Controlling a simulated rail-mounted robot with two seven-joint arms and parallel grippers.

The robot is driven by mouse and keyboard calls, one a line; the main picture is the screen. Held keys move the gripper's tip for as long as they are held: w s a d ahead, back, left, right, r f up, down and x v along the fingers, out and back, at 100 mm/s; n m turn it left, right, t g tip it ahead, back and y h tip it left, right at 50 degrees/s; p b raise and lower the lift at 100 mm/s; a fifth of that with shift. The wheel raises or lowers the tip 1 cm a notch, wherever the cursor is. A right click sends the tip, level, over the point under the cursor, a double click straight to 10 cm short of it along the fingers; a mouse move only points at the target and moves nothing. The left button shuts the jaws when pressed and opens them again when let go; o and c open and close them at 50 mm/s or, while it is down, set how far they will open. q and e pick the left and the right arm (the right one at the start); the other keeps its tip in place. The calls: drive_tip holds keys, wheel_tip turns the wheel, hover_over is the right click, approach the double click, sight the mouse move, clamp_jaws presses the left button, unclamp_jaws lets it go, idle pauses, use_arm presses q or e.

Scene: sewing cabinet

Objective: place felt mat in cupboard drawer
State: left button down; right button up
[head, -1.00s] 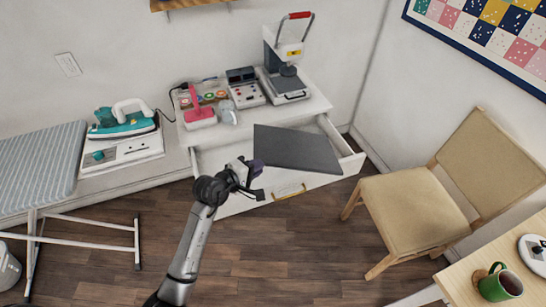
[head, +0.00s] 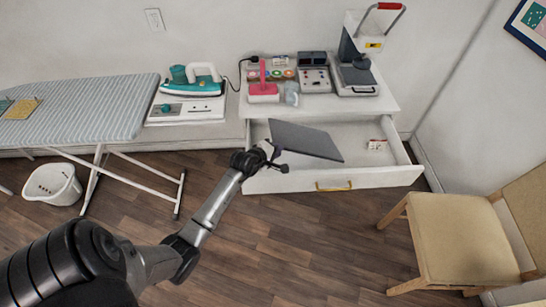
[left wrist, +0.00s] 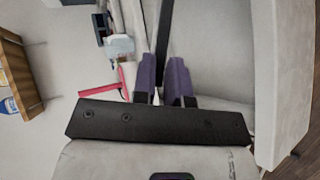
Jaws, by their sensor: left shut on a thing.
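The felt mat (head: 308,141) is a flat dark grey sheet in the head view, held in the air over the left part of the open cupboard drawer (head: 345,180). My left gripper (head: 275,156) is shut on the mat's left edge. In the left wrist view, the purple fingers of my left gripper (left wrist: 163,80) pinch the mat (left wrist: 163,35), which shows edge-on as a thin dark strip. The white drawer is pulled out and has a yellow handle. The mat hides part of its inside. My right gripper is not in view.
A small red-and-white item (head: 377,145) lies in the drawer's right part. The white cabinet top above holds a heat press (head: 358,65), a control box (head: 315,78) and a pink stand (head: 263,90). An ironing board (head: 80,115) stands left, a chair (head: 460,235) right.

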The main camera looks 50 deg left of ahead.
use_arm(q)
drive_tip(key=f, duration=0.1)
drive_tip(key=a+f+b, duration=0.1)
drive_tip(key=f, duration=0.1)
drive_tip(key=a+f, duration=0.1)
drive_tip(key=f, duration=0.1)
drive_tip(key=shift+a+f+b, duration=0.15)
drive_tip(key=shift+a+b, duration=0.05)
drive_tip(key=shift+b, duration=0.1)
drive_tip(key=c, duration=1.1)
unclamp_jaws()
drive_tip(key=shift+c, duration=0.2)
drive_tip(key=shift+s, duration=0.1)
